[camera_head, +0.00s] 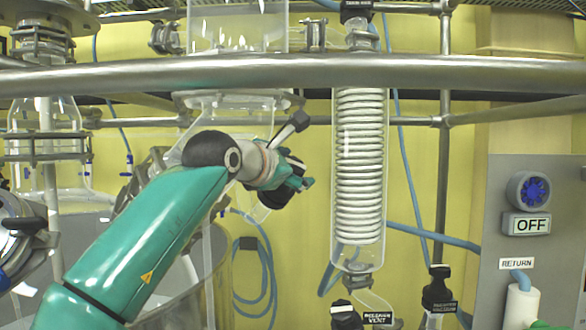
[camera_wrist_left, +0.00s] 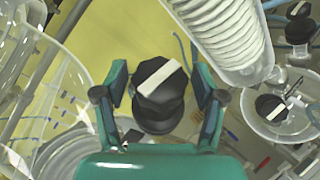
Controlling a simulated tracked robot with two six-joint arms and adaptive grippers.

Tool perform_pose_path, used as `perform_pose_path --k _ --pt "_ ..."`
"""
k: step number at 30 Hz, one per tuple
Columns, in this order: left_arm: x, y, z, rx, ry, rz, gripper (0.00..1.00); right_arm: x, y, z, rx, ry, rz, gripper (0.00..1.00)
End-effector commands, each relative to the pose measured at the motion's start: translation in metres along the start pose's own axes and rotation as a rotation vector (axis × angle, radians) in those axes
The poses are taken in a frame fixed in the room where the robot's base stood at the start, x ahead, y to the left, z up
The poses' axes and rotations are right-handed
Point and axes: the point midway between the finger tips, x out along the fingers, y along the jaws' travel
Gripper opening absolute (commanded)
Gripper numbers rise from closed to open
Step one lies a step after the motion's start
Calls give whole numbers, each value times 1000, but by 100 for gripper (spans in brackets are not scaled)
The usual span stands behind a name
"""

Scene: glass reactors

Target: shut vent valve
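A black valve knob (camera_wrist_left: 160,88) with a white bar across its top is between the fingers of my left gripper (camera_wrist_left: 162,92) in the left wrist view. The bar slants up to the right. The fingers stand apart on either side of the knob, with gaps showing, so the gripper is open. In the head view my left gripper (camera_head: 297,184) is left of the coil condenser, seen from behind, and hides most of this knob. No label shows on it. Another black knob (camera_head: 345,314) carries a label reading "VENT" at the bottom. My right gripper is not in view.
The glass coil condenser (camera_head: 360,165) hangs just right of my left gripper. A steel rail (camera_head: 400,72) crosses in front above the arm. Another black valve (camera_head: 439,290) and a grey panel (camera_head: 500,260) marked "OFF" are at the right. Blue hose (camera_head: 250,285) hangs below.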

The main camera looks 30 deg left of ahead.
Motion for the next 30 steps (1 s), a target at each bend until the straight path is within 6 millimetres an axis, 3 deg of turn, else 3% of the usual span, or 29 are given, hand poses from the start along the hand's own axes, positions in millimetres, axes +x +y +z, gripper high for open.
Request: perform_pose_path --k 10,30 --pt "-8 0 0 -1 -2 1 70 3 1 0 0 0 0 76" --pt "-79 0 0 -1 -2 -1 70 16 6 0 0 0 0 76"
